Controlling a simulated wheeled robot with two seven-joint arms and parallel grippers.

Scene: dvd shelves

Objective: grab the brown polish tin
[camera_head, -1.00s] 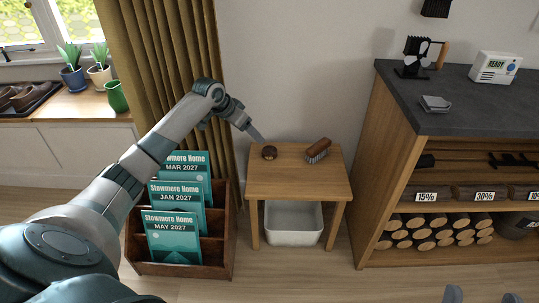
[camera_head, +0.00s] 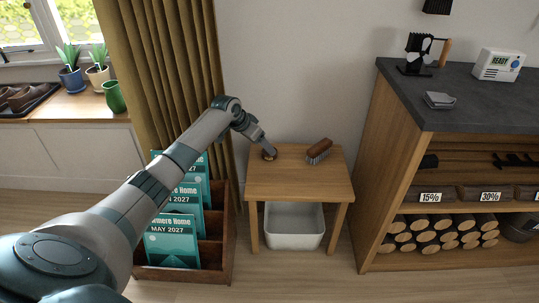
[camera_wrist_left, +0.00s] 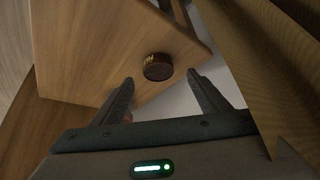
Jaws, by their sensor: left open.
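The brown polish tin (camera_head: 270,155) is small, round and dark, near the back left corner of the small wooden table (camera_head: 300,183). My left gripper (camera_head: 270,149) is at the tin in the head view and partly covers it. In the left wrist view the tin (camera_wrist_left: 158,67) lies just beyond the gap between the two fingers of my left gripper (camera_wrist_left: 160,83). That gripper is open and holds nothing. I cannot tell whether a finger touches the tin. My right gripper does not show.
A brown brush (camera_head: 319,150) lies on the table right of the tin. A white bin (camera_head: 294,226) stands underneath. A magazine rack (camera_head: 215,262) and mustard curtain (camera_head: 165,70) are at the left. A wooden shelf unit (camera_head: 385,165) with a dark top stands right.

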